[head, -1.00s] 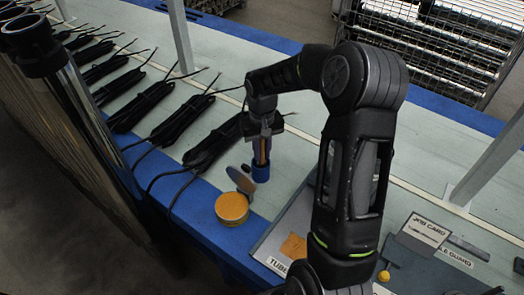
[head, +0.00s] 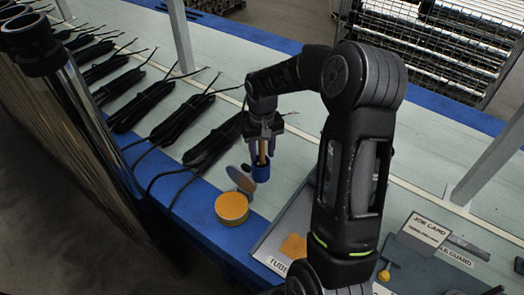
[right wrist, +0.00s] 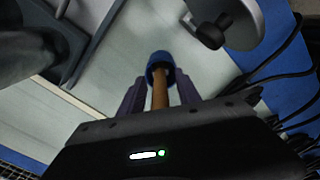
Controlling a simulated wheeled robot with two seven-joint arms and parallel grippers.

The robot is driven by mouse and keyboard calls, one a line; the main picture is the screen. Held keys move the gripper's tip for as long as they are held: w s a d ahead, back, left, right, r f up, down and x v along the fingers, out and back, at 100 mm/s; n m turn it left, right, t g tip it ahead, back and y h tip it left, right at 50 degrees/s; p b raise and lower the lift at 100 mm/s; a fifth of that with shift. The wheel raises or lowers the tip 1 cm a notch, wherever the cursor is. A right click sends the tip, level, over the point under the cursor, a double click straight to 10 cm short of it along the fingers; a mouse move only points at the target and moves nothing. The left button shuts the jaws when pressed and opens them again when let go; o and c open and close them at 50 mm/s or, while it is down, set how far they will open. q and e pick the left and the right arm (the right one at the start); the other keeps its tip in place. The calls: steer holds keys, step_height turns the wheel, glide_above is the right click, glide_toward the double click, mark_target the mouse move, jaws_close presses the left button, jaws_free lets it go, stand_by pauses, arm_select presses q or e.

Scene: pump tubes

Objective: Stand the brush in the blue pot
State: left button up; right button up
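The blue pot (head: 261,173) stands on the bench just behind the orange tin. The brush (head: 262,151) stands upright with its lower end inside the pot; its tan handle also shows in the right wrist view (right wrist: 160,95), running down into the blue pot (right wrist: 158,58). My right gripper (head: 262,152) is above the pot, around the handle. Its fingers are spread, and the right wrist view shows a gap on both sides of the handle. The brush's lower end is hidden in the pot. My left gripper is not in view.
Bundles of black tubes (head: 180,120) lie to the left. A grey tray (head: 275,238) lies to the right, partly behind my arm.

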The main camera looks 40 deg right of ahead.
step_height(320, 180, up, 12)
steer(key=shift+r, duration=0.15)
stand_by(0.3)
stand_by(0.9)
